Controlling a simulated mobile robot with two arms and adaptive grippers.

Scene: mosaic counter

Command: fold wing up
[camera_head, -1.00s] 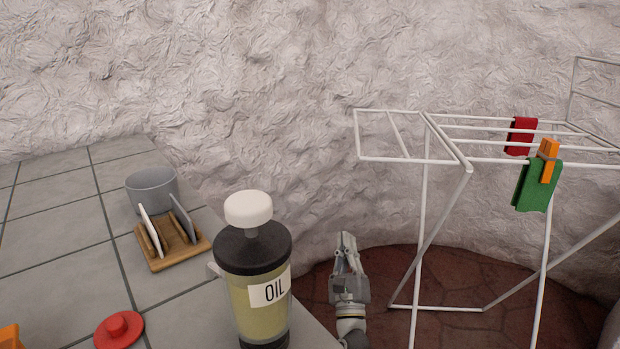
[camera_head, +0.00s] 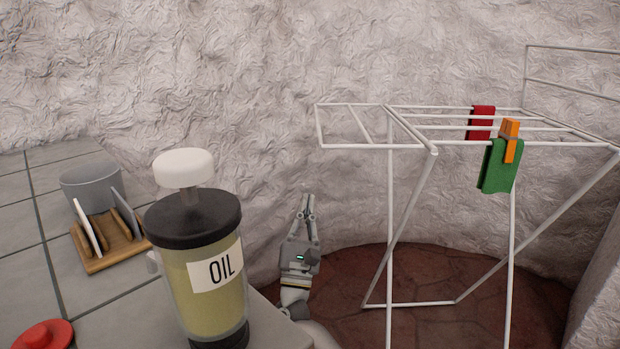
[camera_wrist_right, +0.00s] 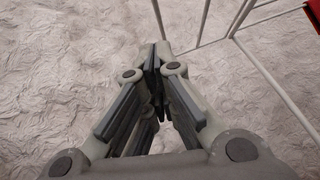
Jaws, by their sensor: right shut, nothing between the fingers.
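A white drying rack (camera_head: 436,152) stands on the floor at the right in the head view. Its left wing (camera_head: 368,146) sticks out level to the left. A second wing (camera_head: 570,90) at the far right is raised. My right gripper (camera_head: 308,200) is shut and empty, pointing up, below and left of the left wing and apart from it. In the right wrist view the closed fingertips (camera_wrist_right: 157,52) meet, with white rack bars (camera_wrist_right: 205,25) beyond them. My left gripper is not in view.
A red cloth (camera_head: 481,122) and a green cloth (camera_head: 499,167) with an orange clip (camera_head: 510,141) hang on the rack. The tiled counter (camera_head: 25,225) holds an oil bottle (camera_head: 200,265), a grey pot (camera_head: 90,187), a wooden holder (camera_head: 108,257) and a red lid (camera_head: 44,335).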

